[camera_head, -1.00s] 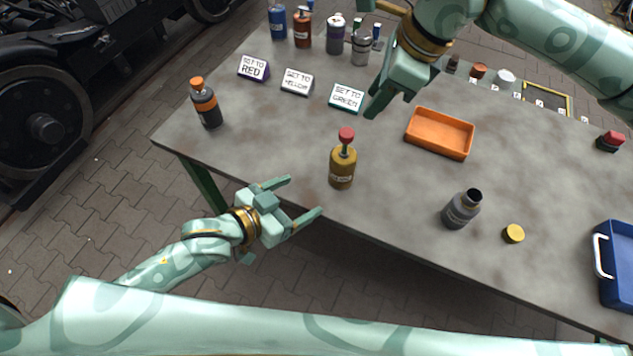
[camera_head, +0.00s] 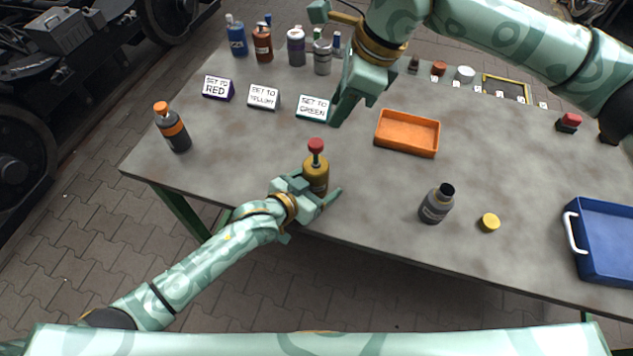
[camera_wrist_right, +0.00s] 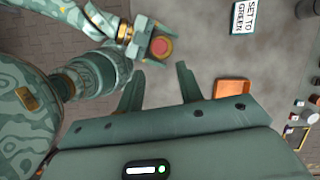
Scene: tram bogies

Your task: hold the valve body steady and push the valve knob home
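The valve body (camera_head: 317,177) is a brass-yellow bottle shape standing upright near the table's front edge. Its red valve knob (camera_head: 317,146) sits on top, raised on a stem; the right wrist view shows the knob (camera_wrist_right: 161,47) from above. My left gripper (camera_head: 325,184) is around the lower valve body, one finger in front; the far finger is mostly hidden. Its fingers look apart, and contact is unclear. My right gripper (camera_head: 343,108) is above the table, up and right of the knob. The right wrist view shows its two fingers (camera_wrist_right: 160,88) apart and empty.
An orange tray (camera_head: 408,148) lies right of the valve. A dark bottle (camera_head: 436,205) and yellow cap (camera_head: 489,222) stand further right, with a blue crate (camera_head: 575,250) beyond. Sign cards (camera_head: 263,97) and an orange-capped bottle (camera_head: 173,130) are at left.

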